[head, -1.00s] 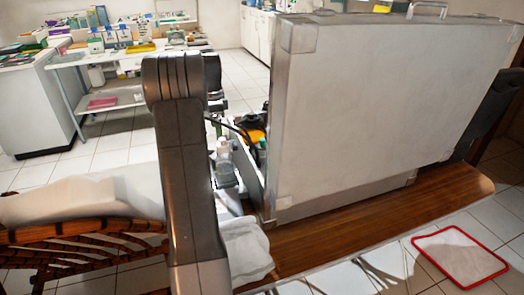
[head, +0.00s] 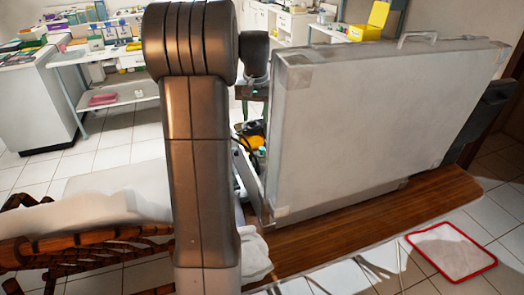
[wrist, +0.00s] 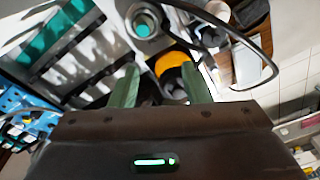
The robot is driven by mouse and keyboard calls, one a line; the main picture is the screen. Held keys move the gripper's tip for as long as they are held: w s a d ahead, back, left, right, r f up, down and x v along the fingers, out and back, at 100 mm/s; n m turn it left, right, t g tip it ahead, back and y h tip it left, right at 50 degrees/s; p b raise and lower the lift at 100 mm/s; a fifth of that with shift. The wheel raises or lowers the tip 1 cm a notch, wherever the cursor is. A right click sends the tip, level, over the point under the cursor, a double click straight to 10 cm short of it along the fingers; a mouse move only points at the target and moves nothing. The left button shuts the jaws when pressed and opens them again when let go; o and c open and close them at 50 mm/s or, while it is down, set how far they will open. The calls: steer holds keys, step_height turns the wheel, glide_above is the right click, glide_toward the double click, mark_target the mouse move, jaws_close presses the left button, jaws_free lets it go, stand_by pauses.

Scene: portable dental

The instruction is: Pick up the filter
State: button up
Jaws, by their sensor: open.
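An orange-and-black round item (wrist: 172,63) lies between and beyond my fingertips in the wrist view. It may be the filter, but I cannot tell for sure. The lower part of the item is hidden by my gripper body.
A large grey case lid (head: 375,125) stands upright to the right, over a wooden bench (head: 330,235). A dark cable or hose (wrist: 235,35) curves close to the right finger. A round metal part with a teal centre (wrist: 143,24) lies just beyond.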

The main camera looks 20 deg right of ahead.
steer(key=s+d+r+n+p, duration=0.1)
steer(key=s+d+r+n, duration=0.1)
steer(key=s+r+n, duration=0.1)
glide_above(262, 148)
steer(key=f, duration=0.9)
steer(key=shift+s+d, duration=0.15)
steer(key=shift+d, duration=0.1)
steer(key=f, duration=0.4)
steer(key=shift+a, duration=0.3)
steer(key=shift+f, duration=0.6)
jaws_close()
